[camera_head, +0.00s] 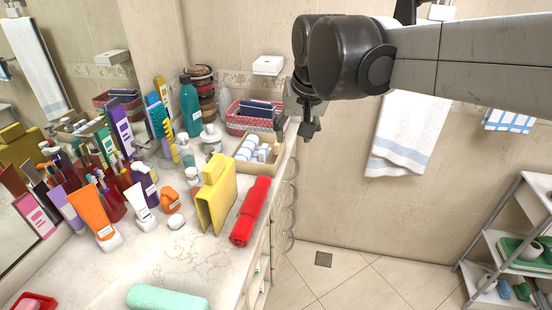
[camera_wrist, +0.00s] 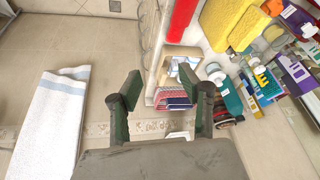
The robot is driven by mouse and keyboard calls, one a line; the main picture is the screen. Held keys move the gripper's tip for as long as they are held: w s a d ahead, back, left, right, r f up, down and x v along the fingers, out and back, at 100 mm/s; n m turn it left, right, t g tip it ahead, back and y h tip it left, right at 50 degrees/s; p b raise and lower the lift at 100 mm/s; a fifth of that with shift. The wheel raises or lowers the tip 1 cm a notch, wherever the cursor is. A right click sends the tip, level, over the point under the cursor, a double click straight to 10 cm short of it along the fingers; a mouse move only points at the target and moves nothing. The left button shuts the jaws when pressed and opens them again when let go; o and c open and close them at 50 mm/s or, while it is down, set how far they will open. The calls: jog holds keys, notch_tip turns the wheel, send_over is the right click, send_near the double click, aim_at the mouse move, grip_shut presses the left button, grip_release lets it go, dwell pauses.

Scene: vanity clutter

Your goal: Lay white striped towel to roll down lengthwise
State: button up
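A white towel with blue-grey stripes (camera_head: 405,130) hangs on the tiled wall right of the counter, partly behind my arm. It also shows at the left of the wrist view (camera_wrist: 50,120). Small rolled white towels with blue stripes (camera_head: 252,150) lie in a tan box (camera_head: 268,168) near the counter's right edge. In the wrist view the tan box (camera_wrist: 170,70) is ahead, between the fingers. My gripper (camera_head: 298,118) hangs above the counter's back right edge, beside the box. In the wrist view my gripper (camera_wrist: 160,82) is open, with nothing between its fingers.
A red roll (camera_head: 250,212), yellow blocks (camera_head: 217,195) and a mint roll (camera_head: 165,299) lie on the crowded counter. A red basket (camera_head: 250,117) stands behind the box. Bottles and tubes fill the left side. Open floor (camera_head: 360,275) and a shelf rack (camera_head: 500,240) are right.

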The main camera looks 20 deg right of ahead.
jog(key=s+f+n+t, duration=0.1)
jog(key=s+f, duration=0.3)
jog(key=s, duration=0.4)
jog(key=s+f+n+t, duration=0.1)
jog(key=s+f, duration=0.4)
jog(key=s, duration=0.3)
jog(key=shift+s, duration=0.2)
notch_tip(320, 180, down, 4)
jog(key=b, duration=0.4)
jog(key=shift+f+b, duration=0.25)
jog(key=shift+b, duration=0.05)
